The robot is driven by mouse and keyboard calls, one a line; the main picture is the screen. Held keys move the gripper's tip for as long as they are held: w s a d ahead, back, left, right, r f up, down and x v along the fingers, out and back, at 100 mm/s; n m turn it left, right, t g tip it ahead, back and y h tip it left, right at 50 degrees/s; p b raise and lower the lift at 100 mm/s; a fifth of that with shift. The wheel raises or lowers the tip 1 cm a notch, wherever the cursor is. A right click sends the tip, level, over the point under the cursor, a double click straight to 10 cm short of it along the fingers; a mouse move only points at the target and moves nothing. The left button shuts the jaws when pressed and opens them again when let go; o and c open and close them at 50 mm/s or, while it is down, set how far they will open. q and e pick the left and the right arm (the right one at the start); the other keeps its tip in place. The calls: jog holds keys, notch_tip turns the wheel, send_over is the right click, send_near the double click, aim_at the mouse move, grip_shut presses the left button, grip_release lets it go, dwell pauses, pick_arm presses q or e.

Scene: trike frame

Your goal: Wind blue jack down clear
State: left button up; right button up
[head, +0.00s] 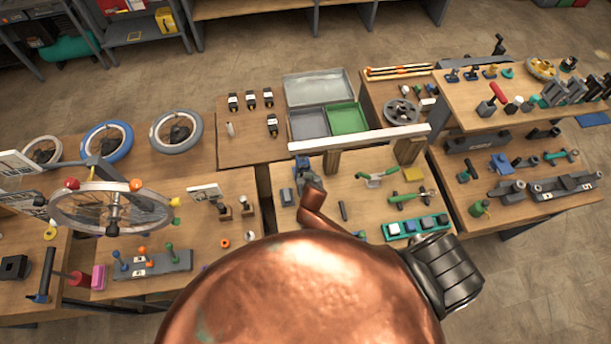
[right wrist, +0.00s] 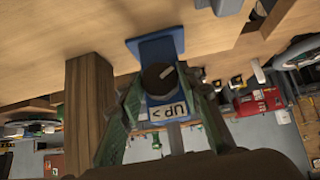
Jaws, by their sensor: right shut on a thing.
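The blue jack (right wrist: 158,47) has a flat blue plate against the wooden bench top, which lies at the top of the right wrist view. A round dark knob (right wrist: 157,78) with a pale mark faces the camera. Below it a white label with an arrow reads "UP" upside down. My right gripper (right wrist: 168,84) has its green fingers on both sides of the knob and is shut on it. In the head view my copper arm largely covers the jack (head: 302,166), left of a wooden post; its height there is unclear. My left gripper is not in view.
A white beam (head: 360,137) rests over wooden posts; one post (right wrist: 90,110) is close beside the jack. A spoked wheel (head: 112,207) stands on the left bench.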

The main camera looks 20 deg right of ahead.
jog(key=shift+f, duration=0.1)
jog(key=shift+a+f+n+h+b, duration=0.2)
jog(key=shift+n+h+b, duration=0.4)
jog(key=shift+h+b, duration=0.55)
jog(key=n+h+b, duration=0.1)
jog(key=h+b, duration=0.1)
jog(key=b, duration=0.1)
jog(key=n+h+b, duration=0.1)
jog(key=h+b, duration=0.1)
jog(key=b, duration=0.1)
jog(key=n+h+b, duration=0.2)
jog(key=b, duration=0.2)
jog(key=shift+w+a+f+g+h, duration=0.15)
jog(key=shift+f+g+h, duration=0.1)
jog(key=shift+g, duration=0.15)
jog(key=shift+r+n+h+b, duration=0.15)
jog(key=shift+n+h+b, duration=0.35)
jog(key=shift+b, duration=0.5)
